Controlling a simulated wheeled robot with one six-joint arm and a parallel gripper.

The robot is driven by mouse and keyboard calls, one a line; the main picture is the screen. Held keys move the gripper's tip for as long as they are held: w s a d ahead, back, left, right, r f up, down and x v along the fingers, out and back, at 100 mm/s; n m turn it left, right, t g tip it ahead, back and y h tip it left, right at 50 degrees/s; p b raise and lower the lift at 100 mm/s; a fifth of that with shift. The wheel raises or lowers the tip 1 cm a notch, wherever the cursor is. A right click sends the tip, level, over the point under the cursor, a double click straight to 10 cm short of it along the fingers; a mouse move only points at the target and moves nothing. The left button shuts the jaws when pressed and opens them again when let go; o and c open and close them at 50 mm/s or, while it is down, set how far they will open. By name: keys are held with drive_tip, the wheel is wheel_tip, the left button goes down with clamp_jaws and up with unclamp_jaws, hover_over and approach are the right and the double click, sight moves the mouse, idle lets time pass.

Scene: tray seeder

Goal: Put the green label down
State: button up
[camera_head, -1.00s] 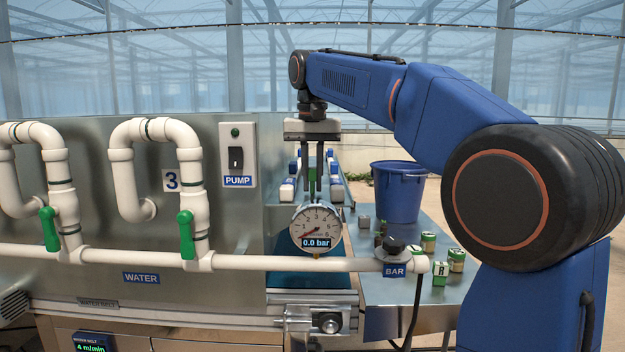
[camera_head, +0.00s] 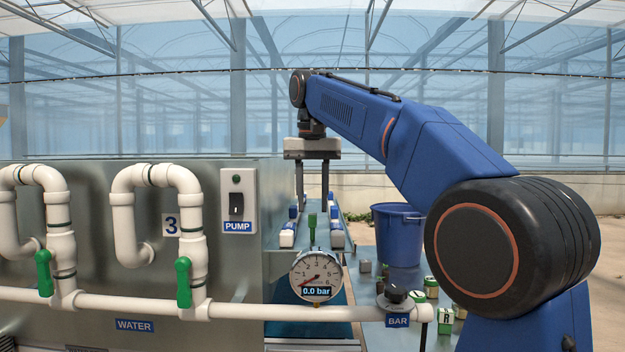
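The green label (camera_head: 312,222) shows as a narrow upright green piece just above the gauge, between the two rows of blue and white pieces. Its lower end and what it rests on are hidden behind the gauge. My gripper (camera_head: 312,207) is above it, fingers pointing down and spread apart. The fingertips are around the height of the label's top in the picture, with a gap on each side; nothing shows held between them.
The pressure gauge (camera_head: 316,275) and white water pipe (camera_head: 270,310) stand in front. Blue and white pieces (camera_head: 288,235) line both sides.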

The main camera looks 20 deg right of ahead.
sight(313, 215)
drive_tip(key=shift+s+a+r, duration=0.1)
drive_tip(key=shift+s+r, duration=0.1)
drive_tip(key=shift+r, duration=1.25)
drive_tip(key=shift+s+a+r, duration=0.1)
drive_tip(key=shift+s+r, duration=0.05)
drive_tip(key=shift+r, duration=1.3)
drive_tip(key=shift+d, duration=0.1)
